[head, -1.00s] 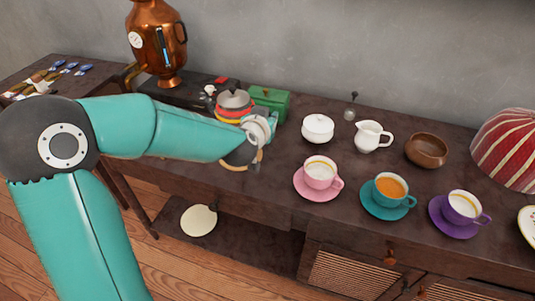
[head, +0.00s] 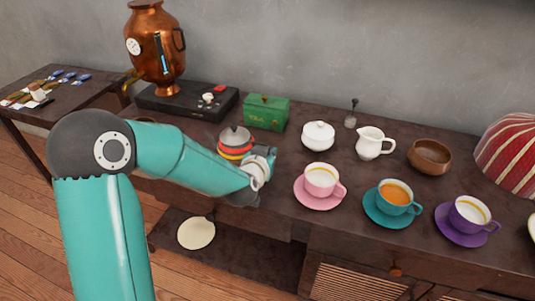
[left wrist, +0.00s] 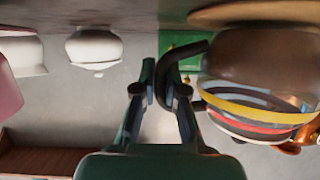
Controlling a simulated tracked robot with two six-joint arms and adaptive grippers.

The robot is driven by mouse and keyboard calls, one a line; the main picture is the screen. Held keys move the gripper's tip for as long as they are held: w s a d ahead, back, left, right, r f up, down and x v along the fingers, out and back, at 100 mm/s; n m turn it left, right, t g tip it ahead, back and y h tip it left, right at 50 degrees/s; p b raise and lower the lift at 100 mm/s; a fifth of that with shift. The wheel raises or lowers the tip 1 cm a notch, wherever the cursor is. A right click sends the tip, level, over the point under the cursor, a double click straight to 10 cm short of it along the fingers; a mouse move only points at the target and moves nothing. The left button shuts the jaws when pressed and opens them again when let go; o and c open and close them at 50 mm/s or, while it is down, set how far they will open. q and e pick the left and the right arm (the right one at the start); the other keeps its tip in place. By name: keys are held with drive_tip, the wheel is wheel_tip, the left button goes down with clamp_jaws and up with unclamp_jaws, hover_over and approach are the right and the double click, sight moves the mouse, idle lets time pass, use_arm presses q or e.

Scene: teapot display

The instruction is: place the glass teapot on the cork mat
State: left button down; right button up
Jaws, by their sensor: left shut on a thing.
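The teapot (head: 235,143) has a grey lid and red and yellow bands. In the left wrist view the teapot (left wrist: 262,62) appears upside down at right, with a dark, brownish body. My left gripper (head: 266,165) is at its right side in the head view. In the left wrist view the gripper (left wrist: 162,92) is shut on its dark loop handle. A round tan disc, seemingly the cork mat (left wrist: 250,11), lies under the teapot's base. I cannot tell whether base and mat touch. My arm hides this place in the head view. My right gripper is not in view.
A green tin (head: 265,112) and a black box (head: 187,101) under a copper urn (head: 157,50) stand behind. A white sugar bowl (head: 318,136) and a pink cup (head: 321,181) on its saucer stand to the right. A pale disc (head: 196,233) lies on the lower shelf.

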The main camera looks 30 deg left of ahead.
use_arm(q)
drive_tip(key=c, duration=1.7)
unclamp_jaws()
drive_tip(key=o, duration=0.5)
drive_tip(key=shift+s+r, duration=0.1)
drive_tip(key=shift+v, duration=5.95)
drive_tip(key=shift+d, duration=0.1)
